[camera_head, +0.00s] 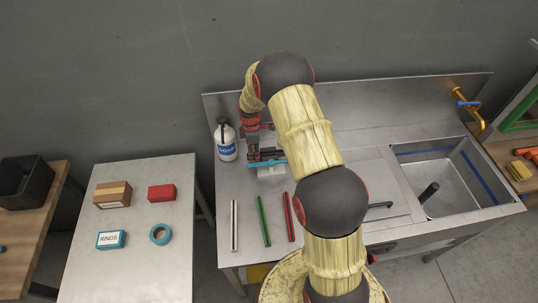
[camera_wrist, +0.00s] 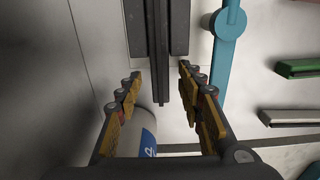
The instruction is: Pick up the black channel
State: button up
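A long dark bar, which looks like the black channel (camera_wrist: 160,45), runs down from the top of the wrist view. Its narrow near end lies between my gripper's (camera_wrist: 160,76) two fingertips. Wider dark sides flank its upper part. The fingers are spread, with gaps visible on both sides of the bar. In the head view my gripper (camera_head: 260,142) is over the left part of the steel counter, where dark pieces sit by a teal bar (camera_head: 268,163). My arm and gripper partly hide that spot, so the channel cannot be clearly picked out there.
A soap bottle (camera_head: 227,141) stands just left of my gripper and shows below it in the wrist view (camera_wrist: 147,130). Grey (camera_head: 234,226), green (camera_head: 264,221) and red (camera_head: 289,217) channels lie in front. A sink (camera_head: 460,165) is at the right.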

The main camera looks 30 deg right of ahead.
jog(key=shift+c, duration=0.8)
jog(key=c, duration=0.8)
grip_shut()
jog(key=shift+r, duration=0.1)
jog(key=shift+r, duration=0.55)
notch_tip(320, 180, up, 2)
jog(key=shift+s+r, duration=0.1)
jog(key=shift+r, duration=0.05)
jog(key=s+r+p, duration=0.5)
jog(key=s+r, duration=0.8)
jog(key=r, duration=0.3)
jog(key=shift+s+d+r, duration=0.2)
jog(key=shift+s+r, duration=0.05)
jog(key=shift+s, duration=0.15)
